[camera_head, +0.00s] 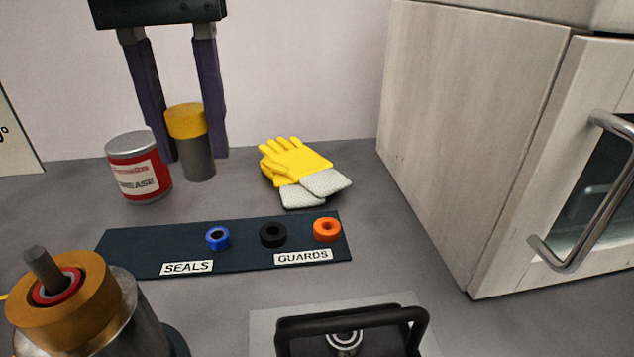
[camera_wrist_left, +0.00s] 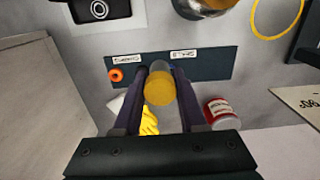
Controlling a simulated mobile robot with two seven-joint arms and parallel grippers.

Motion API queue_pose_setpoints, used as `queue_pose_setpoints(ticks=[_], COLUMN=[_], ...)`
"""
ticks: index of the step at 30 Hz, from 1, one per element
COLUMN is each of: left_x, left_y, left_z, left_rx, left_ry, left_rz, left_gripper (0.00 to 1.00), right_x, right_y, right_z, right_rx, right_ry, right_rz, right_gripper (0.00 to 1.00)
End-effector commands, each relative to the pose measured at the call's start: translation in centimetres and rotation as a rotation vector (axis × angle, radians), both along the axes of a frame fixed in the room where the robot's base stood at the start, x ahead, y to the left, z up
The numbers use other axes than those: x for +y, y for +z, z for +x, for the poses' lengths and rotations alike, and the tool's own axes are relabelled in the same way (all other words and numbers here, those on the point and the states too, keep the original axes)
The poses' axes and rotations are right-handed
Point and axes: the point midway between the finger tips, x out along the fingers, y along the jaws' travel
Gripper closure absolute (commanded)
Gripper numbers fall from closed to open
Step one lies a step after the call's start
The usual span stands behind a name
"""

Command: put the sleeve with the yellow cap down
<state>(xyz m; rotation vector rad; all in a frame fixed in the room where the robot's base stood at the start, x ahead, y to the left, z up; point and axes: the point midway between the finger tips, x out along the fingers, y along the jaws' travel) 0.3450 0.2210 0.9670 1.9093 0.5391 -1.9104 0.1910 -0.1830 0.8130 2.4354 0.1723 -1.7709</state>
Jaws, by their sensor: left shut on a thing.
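The sleeve is a dark grey cylinder (camera_head: 198,164) with a yellow cap (camera_head: 184,120) on top. It is upright between the two purple fingers of my left gripper (camera_head: 197,158), which is shut on it. In the left wrist view the yellow cap (camera_wrist_left: 159,88) shows between the fingertips (camera_wrist_left: 162,72). In the head view the sleeve is between the grease can and the gloves, behind the dark mat. I cannot tell whether its base touches the counter. My right gripper is not in view.
A red and white grease can (camera_head: 138,168) stands left of the sleeve; yellow gloves (camera_head: 295,165) lie to its right. The dark mat (camera_head: 130,245) holds blue, black and orange rings. A brass-topped pump part (camera_head: 90,300) is front left, a black handle (camera_head: 350,315) front centre, a cabinet (camera_head: 480,140) right.

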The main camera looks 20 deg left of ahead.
Motion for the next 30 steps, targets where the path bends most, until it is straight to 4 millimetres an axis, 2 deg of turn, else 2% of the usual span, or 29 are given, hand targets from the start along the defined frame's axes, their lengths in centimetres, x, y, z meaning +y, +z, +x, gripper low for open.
queue_pose_setpoints(ticks=[1,3,10,19,25,30], left_x=[0.0,0.0,0.0,0.0,0.0,0.0], left_y=[-2.0,-4.0,-9.8,-12.5,-15.6,-15.8], left_z=[-0.2,-0.2,-0.1,0.0,-0.1,0.0], left_rx=[0.008,0.008,0.004,0.001,0.002,-0.002], left_ry=[-0.001,0.001,0.0,0.0,0.0,-0.002], left_rz=[0.0,0.0,0.0,0.0,0.0,0.001], left_gripper=[1.0,1.0,1.0,1.0,1.0,1.0], right_x=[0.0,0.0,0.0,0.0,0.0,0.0], right_y=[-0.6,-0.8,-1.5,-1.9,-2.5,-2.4], right_z=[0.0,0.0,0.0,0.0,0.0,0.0], right_rx=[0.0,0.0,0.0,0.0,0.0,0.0], right_ry=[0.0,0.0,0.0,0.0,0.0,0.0], right_rz=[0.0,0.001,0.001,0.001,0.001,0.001], right_gripper=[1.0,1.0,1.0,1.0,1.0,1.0])
